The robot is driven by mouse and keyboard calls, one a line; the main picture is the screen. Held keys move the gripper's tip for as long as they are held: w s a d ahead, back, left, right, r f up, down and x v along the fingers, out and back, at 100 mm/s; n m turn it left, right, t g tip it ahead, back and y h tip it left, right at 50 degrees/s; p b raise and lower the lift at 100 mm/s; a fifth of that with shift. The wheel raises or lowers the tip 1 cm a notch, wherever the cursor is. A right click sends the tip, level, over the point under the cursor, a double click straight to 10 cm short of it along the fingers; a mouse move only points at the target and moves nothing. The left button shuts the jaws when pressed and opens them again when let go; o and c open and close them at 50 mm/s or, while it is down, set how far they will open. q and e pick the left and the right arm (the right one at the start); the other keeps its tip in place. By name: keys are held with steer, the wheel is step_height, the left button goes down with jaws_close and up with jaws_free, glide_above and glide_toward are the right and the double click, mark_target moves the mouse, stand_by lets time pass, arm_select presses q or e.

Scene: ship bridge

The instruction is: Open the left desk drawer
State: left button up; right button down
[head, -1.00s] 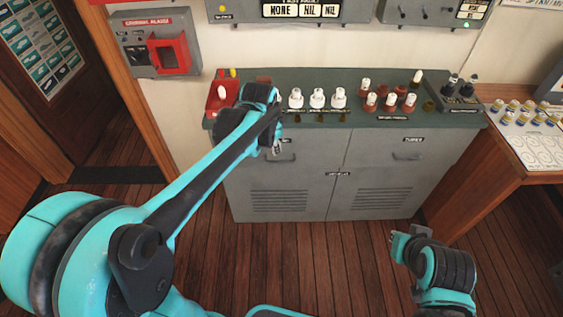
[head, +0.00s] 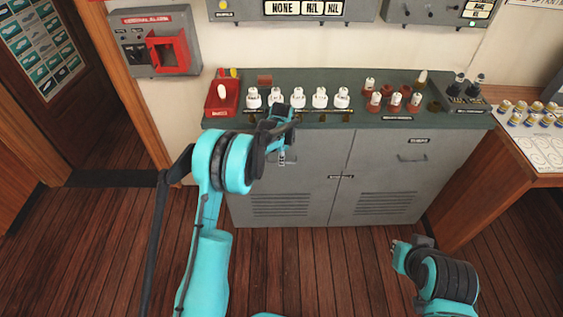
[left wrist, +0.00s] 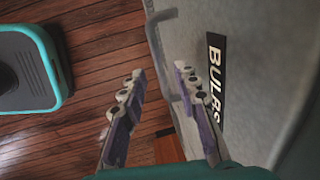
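Whether a finger touches the handle I cannot tell. The drawer looks closed. My right gripper (head: 398,252) hangs low at the right, its fingers too small to read.
The green desk top (head: 370,80) carries a row of white bulbs (head: 297,97), a red tray (head: 221,98) and several red-based bulbs (head: 394,97). The right front has its own handle (head: 411,158). A wooden side table (head: 540,150) stands right. Wooden floor before the cabinet is clear.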

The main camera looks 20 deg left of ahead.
arm_select(q)
steer(key=shift+w+f+b, duration=0.2)
steer(key=shift+f+b, duration=0.1)
steer(key=shift+f, duration=0.85)
steer(key=shift+c, duration=0.4)
jaws_close()
steer(key=shift+a, duration=0.1)
